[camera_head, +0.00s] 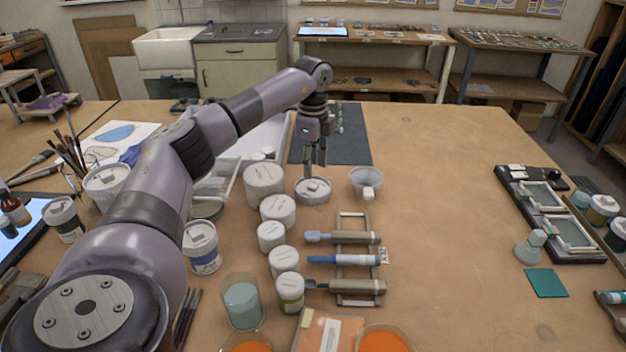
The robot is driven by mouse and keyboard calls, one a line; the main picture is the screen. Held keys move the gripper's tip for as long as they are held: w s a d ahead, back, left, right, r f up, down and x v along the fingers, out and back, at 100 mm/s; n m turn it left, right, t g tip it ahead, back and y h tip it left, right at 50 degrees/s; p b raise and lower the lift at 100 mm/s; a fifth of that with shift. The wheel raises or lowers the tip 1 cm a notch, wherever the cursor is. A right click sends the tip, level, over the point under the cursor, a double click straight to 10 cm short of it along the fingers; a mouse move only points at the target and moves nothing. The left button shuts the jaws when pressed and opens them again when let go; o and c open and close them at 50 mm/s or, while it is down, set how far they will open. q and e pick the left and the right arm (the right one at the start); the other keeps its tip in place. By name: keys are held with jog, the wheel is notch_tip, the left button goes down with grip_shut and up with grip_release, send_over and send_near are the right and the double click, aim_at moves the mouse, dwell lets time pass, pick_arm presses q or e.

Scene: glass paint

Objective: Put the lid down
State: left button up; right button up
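A round white lid (313,193) with a small raised grip on top is level, just right of a large white jar (263,188). I cannot tell whether it rests on the table (440,190) or hangs slightly above it. My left gripper (315,174) points straight down over the middle of the lid, its fingertips close to the raised grip. A narrow gap shows between its fingers, but whether they hold the grip is too small to tell. My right gripper is not in view.
A white bowl (366,180) stands close right of the lid. A rack (352,220) with tools lies nearer. A dark mat (350,145) lies behind. The table's right middle is clear.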

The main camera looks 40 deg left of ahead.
aim_at(313, 184)
pick_arm(q)
notch_tip(313, 184, up, 7)
jog(key=shift+f+b, duration=0.2)
jog(key=shift+b, duration=0.2)
dwell(0.4)
